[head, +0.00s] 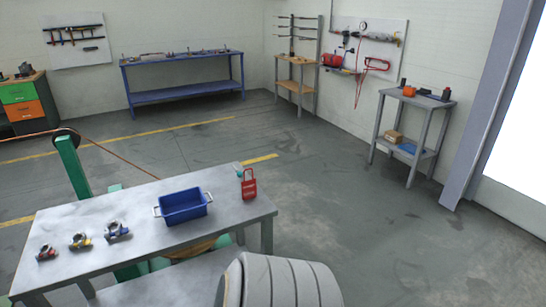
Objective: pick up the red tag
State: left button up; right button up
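The red tag (249,187) stands near the right end of the grey metal table (225,213) in the near left of the head view. It has a loop at its top and light markings on its face. Nothing covers it, and it is apart from the blue bin to its left. Neither of my grippers shows in this view.
A blue bin (183,208) with side handles is mid-table. Several small metal fittings (80,241) lie at the table's left. A green post (73,168) rises behind it. A side cart (412,103) and a blue bench (185,58) are farther back. Open floor lies between.

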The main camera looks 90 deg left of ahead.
aim_at(248, 189)
jog(key=u, duration=2.95)
jog(key=i+l+u, duration=0.1)
jog(key=i+l, duration=0.35)
jog(key=l, duration=0.1)
